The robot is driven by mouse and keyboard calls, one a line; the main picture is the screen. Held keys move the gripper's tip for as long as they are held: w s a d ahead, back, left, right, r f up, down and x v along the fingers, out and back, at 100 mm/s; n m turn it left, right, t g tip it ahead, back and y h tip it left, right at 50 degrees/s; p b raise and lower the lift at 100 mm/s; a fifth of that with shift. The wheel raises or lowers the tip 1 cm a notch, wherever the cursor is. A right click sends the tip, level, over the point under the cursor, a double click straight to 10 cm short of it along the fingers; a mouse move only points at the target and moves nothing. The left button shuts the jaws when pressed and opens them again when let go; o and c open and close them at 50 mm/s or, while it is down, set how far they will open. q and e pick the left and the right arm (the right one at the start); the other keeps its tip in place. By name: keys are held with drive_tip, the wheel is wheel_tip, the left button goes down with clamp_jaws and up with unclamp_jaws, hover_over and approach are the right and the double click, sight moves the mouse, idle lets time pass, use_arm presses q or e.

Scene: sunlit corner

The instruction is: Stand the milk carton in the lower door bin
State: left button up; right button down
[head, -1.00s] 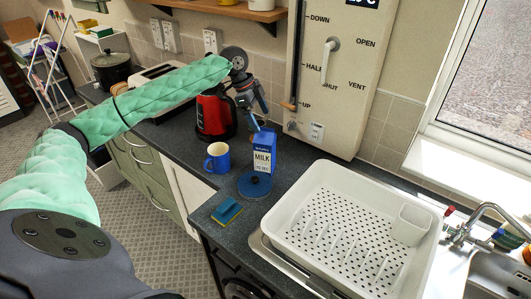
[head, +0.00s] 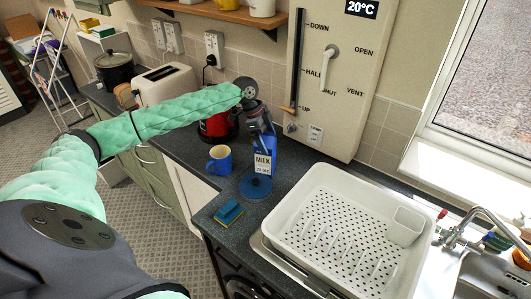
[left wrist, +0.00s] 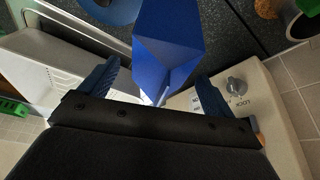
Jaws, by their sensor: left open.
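The blue and white milk carton (head: 263,163) stands upright on the dark worktop, between the blue mug and the dish rack. Its top is partly hidden by my left gripper (head: 264,138), which is open just above and around it. In the left wrist view the blue carton (left wrist: 166,38) shows its gabled top between and beyond the two spread fingers of the gripper (left wrist: 150,85). I cannot tell whether a finger touches it. My right gripper is out of view. No door bin shows.
Close to the carton are a blue mug (head: 219,160), a round blue lid-like disc (head: 256,187) and a sponge (head: 228,213). A red kettle (head: 217,127) is behind my arm.

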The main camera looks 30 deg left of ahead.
use_arm(q)
drive_tip(key=shift+d+f, duration=0.1)
drive_tip(key=shift+f, duration=0.15)
drive_tip(key=shift+c, duration=0.2)
drive_tip(key=c, duration=1.8)
drive_tip(key=shift+w+r, duration=0.1)
clamp_jaws()
